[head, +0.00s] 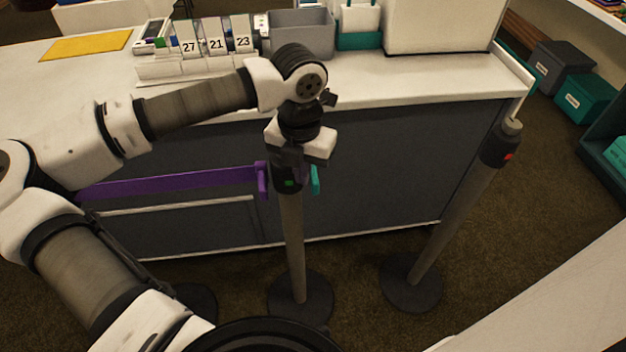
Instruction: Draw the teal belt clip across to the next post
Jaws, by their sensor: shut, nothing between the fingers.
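The teal belt clip (315,180) sits at the right side of the middle post's head. The middle post (292,235) stands upright in front of the counter, with a small green mark on its head. The other post (452,215) stands to the right, with a red mark on its dark head and no belt between the two posts. My gripper (288,160) is over the middle post's head, just left of and above the teal clip, shut and empty. Its fingertips are hard to tell from the dark post head.
A purple belt (175,183) runs left from the middle post, ending in a purple clip (262,180). The counter (400,90) stands behind the posts, carrying number cards (215,44), a grey bin (302,35) and a yellow mat (85,46). Space between the posts is clear.

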